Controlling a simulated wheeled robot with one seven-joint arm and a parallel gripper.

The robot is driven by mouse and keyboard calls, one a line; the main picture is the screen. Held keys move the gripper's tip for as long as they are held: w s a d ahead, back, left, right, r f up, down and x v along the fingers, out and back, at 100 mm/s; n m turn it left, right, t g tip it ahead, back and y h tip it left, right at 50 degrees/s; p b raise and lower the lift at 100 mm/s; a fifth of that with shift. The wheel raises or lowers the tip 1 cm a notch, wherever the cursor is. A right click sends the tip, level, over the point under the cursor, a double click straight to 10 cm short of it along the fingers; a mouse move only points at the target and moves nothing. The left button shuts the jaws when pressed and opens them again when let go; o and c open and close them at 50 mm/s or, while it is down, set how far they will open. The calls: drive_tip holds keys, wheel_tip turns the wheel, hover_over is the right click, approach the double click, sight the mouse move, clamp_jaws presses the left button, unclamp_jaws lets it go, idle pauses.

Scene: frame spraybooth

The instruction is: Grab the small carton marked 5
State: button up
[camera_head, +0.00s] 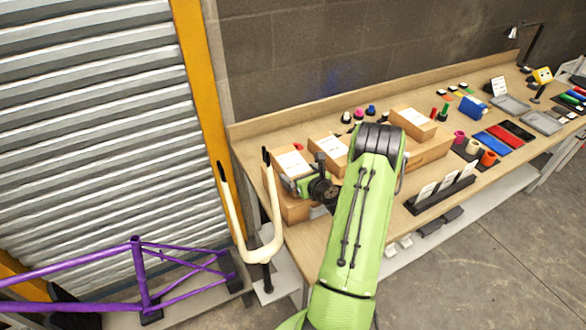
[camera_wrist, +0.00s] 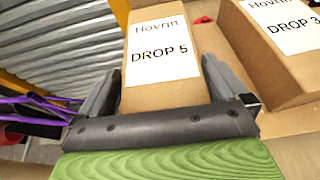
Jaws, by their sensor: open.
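The small carton marked 5 (camera_wrist: 160,92) is brown with a white label reading "DROP 5" and lies between my gripper's fingers in the wrist view. In the head view, the leftmost small carton (camera_head: 291,162) appears to be this one, on a larger brown box (camera_head: 288,206). My gripper (camera_wrist: 163,78) is open, with one finger on each side of the carton. Its right finger looks close to the carton's side; I cannot tell whether either finger touches. In the head view my gripper (camera_head: 297,184) is at the near side of this carton, partly hiding it.
A carton labelled "DROP 3" (camera_wrist: 270,55) stands close on the right; another small carton (camera_head: 413,122) is further right. A cream forked stand (camera_head: 263,246) and a purple frame (camera_head: 140,275) are at the left. The bench (camera_head: 440,172) holds several small items.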

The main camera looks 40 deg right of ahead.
drive_tip(key=shift+x, duration=0.85)
drive_tip(key=shift+s, duration=0.15)
drive_tip(key=shift+c, duration=0.3)
drive_tip(key=c, duration=1)
